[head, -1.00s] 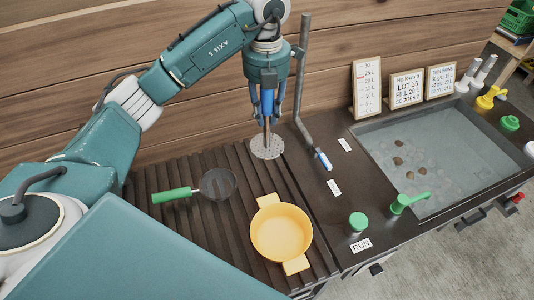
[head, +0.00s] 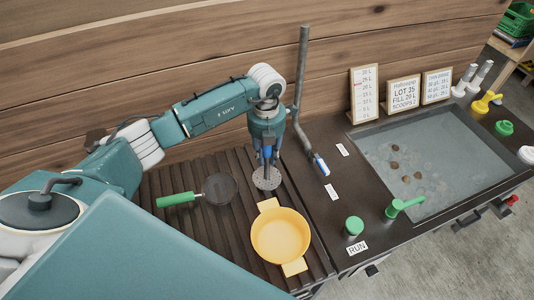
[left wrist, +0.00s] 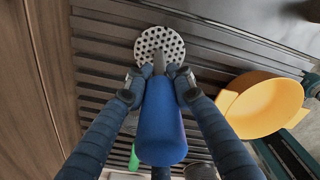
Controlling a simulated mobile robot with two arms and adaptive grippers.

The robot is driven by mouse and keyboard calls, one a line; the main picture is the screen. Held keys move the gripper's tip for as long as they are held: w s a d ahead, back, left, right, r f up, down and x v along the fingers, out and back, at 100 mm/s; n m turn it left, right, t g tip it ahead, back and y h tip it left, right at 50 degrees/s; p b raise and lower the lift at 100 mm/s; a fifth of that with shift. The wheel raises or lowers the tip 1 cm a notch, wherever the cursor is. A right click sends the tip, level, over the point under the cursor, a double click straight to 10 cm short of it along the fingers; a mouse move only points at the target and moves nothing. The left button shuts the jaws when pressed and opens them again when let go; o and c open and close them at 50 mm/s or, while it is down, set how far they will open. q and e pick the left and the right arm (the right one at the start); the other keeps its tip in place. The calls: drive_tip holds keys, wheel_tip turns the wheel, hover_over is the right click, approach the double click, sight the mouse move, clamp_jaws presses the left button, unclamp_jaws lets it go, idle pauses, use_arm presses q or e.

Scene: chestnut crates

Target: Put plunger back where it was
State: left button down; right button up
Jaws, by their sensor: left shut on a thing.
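The plunger has a blue handle (left wrist: 162,125) and a round perforated grey disc (head: 267,178); the disc also shows in the left wrist view (left wrist: 159,46). My left gripper (head: 266,155) points down and is shut on the plunger's blue handle. The plunger is upright, with its disc at the slatted dark rack (head: 160,228), behind the yellow pot. I cannot tell whether the disc touches the slats. My right gripper is not in view.
A yellow two-handled pot (head: 281,236) stands close in front of the disc. A green-handled strainer (head: 219,189) lies to its left. A grey upright pipe (head: 299,90) stands close to the right. A water basin (head: 425,165) is further right.

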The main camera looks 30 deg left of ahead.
use_arm(q)
drive_tip(key=shift+f, duration=0.15)
drive_tip(key=c, duration=1.4)
unclamp_jaws()
drive_tip(key=shift+c, duration=0.2)
